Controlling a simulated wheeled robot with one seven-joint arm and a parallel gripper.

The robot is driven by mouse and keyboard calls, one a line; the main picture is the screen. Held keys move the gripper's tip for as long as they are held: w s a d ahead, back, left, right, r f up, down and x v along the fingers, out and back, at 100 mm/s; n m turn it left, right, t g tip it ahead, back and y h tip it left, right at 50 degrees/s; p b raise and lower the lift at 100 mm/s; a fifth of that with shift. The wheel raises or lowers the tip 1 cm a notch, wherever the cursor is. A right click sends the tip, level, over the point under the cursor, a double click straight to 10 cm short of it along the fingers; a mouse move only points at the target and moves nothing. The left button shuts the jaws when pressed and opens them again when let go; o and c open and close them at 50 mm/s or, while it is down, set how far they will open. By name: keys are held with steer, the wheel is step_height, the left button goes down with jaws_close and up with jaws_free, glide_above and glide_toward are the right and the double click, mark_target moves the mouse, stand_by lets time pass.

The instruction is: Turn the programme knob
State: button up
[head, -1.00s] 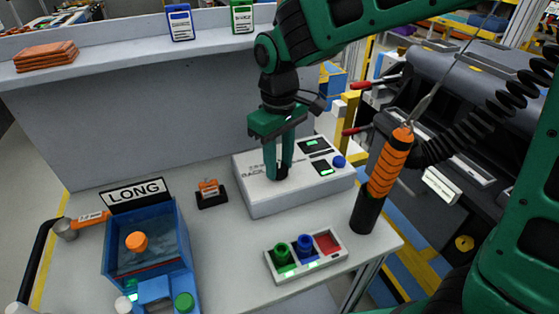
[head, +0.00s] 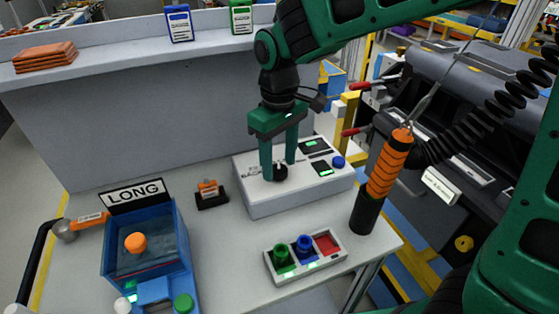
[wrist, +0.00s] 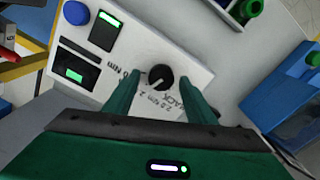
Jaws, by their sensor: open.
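The programme knob (head: 280,173) is a black round knob on top of a white box (head: 262,200). In the wrist view the knob (wrist: 160,76) has a white pointer line and printed marks around it, partly hidden by the fingers. My gripper (head: 277,173) is green and open over the box. Its fingertips stand either side of the knob in the wrist view (wrist: 160,92), with gaps between them and the knob. Whether the tips are level with the knob or above it I cannot tell.
The box also carries a blue button (head: 338,162) and small lit displays (head: 325,168). An orange-handled tool (head: 388,165) stands right.

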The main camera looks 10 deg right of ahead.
mark_target(279, 167)
step_height(279, 167, up, 10)
stand_by(0.5)
steer(key=shift+w, duration=0.1)
